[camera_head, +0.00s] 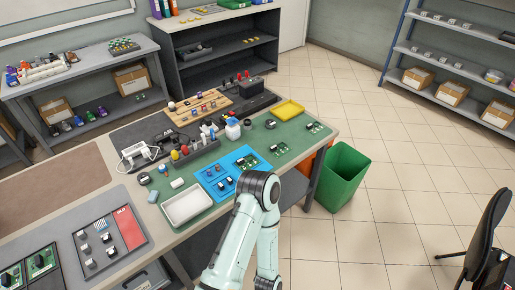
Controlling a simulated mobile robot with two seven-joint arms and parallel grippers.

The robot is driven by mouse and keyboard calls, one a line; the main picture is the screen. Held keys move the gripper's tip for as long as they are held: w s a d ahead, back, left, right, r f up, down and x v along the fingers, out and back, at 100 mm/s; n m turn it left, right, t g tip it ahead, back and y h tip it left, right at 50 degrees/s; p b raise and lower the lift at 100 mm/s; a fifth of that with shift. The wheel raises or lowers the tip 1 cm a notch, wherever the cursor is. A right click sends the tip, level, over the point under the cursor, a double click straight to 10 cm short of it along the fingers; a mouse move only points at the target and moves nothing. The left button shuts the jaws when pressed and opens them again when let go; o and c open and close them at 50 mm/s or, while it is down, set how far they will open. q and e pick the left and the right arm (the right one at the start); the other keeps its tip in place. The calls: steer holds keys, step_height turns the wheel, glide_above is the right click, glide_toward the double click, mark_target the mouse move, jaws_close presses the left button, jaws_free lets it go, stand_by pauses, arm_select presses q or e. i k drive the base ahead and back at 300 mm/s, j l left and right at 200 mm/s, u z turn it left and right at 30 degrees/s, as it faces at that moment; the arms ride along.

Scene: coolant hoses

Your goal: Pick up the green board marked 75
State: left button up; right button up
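Several small green circuit boards are in view, and no number can be read on any of them, so I cannot tell which is marked 75. One green board (246,162) lies on the blue mat (208,174). Another green board (279,148) and a further one (315,128) lie on the green mat on the right part of the workbench. Two more dark green boards (40,262) stand at the lower left. One of my arms bends in front of the bench's front edge. Neither gripper is in view.
A white tray (187,204), a yellow tray (289,109) and a row of coloured-capped items sit on the workbench. A grey tray with a red section (128,229) lies at left. A green bin (343,178) stands right of the bench. The tiled floor at right is clear; a chair (487,245) stands lower right.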

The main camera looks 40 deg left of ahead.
mark_target(249, 161)
steer(key=i+u, duration=0.2)
steer(key=i, duration=1.45)
steer(key=i+z, duration=0.35)
steer(key=i+j+z, duration=0.1)
steer(key=i+z, duration=0.25)
steer(key=i+j+z, duration=0.2)
steer(key=z, duration=5.55)
